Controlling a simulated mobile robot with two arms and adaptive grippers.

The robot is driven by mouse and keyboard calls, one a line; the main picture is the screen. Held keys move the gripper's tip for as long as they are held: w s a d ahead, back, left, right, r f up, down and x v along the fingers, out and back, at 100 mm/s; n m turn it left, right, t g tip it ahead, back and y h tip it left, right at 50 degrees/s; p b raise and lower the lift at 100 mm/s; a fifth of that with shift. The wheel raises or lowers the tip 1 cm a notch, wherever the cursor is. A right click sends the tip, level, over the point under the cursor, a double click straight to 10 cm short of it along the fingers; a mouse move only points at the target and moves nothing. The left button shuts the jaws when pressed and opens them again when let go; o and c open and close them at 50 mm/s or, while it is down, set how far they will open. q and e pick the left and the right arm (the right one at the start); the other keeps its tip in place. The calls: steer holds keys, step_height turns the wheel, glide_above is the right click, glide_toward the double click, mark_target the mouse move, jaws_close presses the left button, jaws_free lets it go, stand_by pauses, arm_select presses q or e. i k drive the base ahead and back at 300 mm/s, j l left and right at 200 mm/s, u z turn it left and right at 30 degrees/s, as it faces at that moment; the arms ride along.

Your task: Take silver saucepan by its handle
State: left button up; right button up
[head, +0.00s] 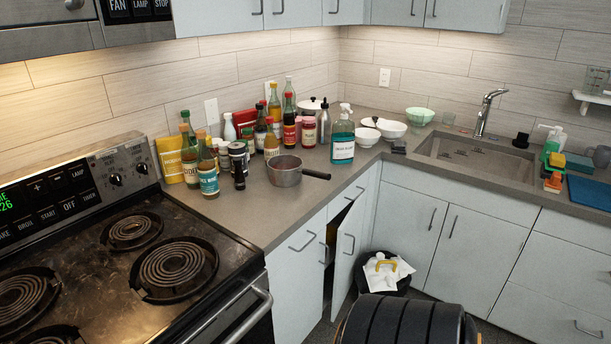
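The silver saucepan (284,176) stands upright on the counter, to the right of the stove and near the counter's front edge. Its dark handle (316,175) points right, roughly toward the sink side, and nothing covers it. The pan looks empty from here. Neither of my grippers shows in the head view, and nothing is touching the saucepan.
Several bottles and jars crowd the counter behind and left of the pan. A teal bottle (342,142) and white bowls (385,128) stand to its right. A cabinet door (346,250) below is ajar. A dark bin (391,283) stands on the floor.

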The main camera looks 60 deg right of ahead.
mark_target(299, 174)
steer(key=z, duration=1.9)
steer(key=i+l+u, duration=0.1)
steer(key=u, duration=0.35)
steer(key=l+u, duration=0.3)
steer(key=u, duration=0.15)
steer(key=i+l+u, duration=0.1)
steer(key=u, duration=0.35)
steer(key=k+l, duration=0.05)
steer(key=l, duration=0.05)
